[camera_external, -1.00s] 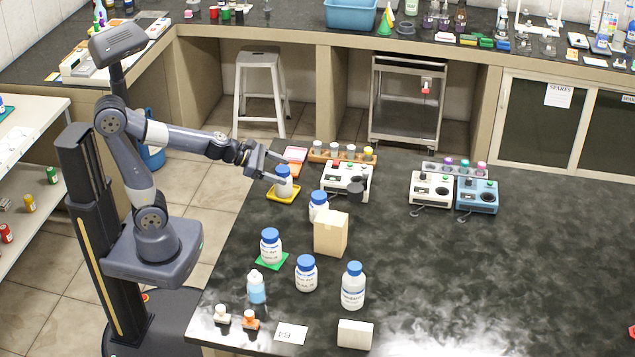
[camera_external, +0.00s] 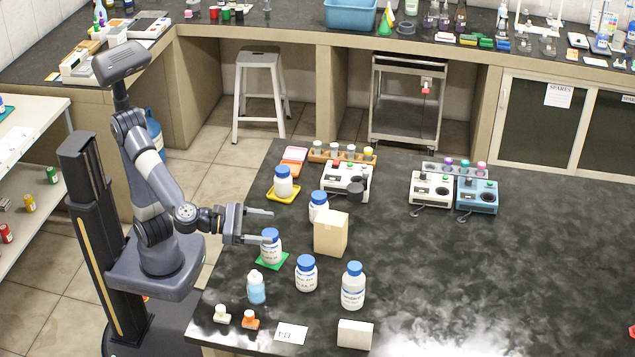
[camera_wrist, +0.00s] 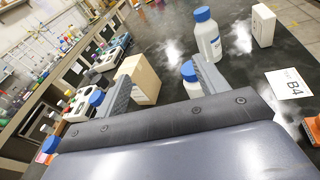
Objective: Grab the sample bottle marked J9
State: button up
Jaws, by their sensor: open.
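Several white bottles with blue caps stand on the black bench; I cannot read J9 on any label. One bottle (camera_external: 271,248) stands on a green mat, one (camera_external: 283,184) on a yellow tray, one (camera_external: 318,208) behind a tan box, one (camera_external: 305,276) in front, and a taller one (camera_external: 353,290) to the right. My gripper (camera_external: 269,226) is open and empty, level with the cap of the green-mat bottle, its near finger overlapping that cap in the picture. In the wrist view, the open fingers (camera_wrist: 163,78) frame the tan box, and a blue-capped bottle (camera_wrist: 189,78) is partly hidden by the right finger.
The tan box (camera_external: 331,233) stands right of my gripper. A small light-blue bottle (camera_external: 256,288), a white block (camera_external: 355,334) and a card (camera_external: 291,333), reading B4 in the wrist view, are near the front edge. Instruments (camera_external: 347,180) stand behind. The bench's right side is mostly clear.

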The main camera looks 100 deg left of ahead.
jog(key=s+d+r+n+t+b, duration=0.1)
jog(key=s+d+t+b, duration=0.15)
jog(key=s+d, duration=0.95)
send_near(256, 288)
jog(key=s, duration=0.1)
jog(key=s+a, duration=0.1)
jog(key=shift+s+a+f+g, duration=0.1)
jog(key=shift+s+f+g, duration=0.15)
jog(key=shift+s+f, duration=0.1)
jog(key=shift+w+f, duration=0.1)
jog(key=shift+f, duration=0.2)
jog(key=shift+w+a+n, duration=0.1)
jog(key=shift+w+n, duration=0.2)
jog(key=b+x, duration=0.1)
jog(key=x, duration=1)
jog(key=shift+w+a+f, duration=0.15)
jog(key=shift+f, duration=0.05)
jog(key=c, duration=1.2)
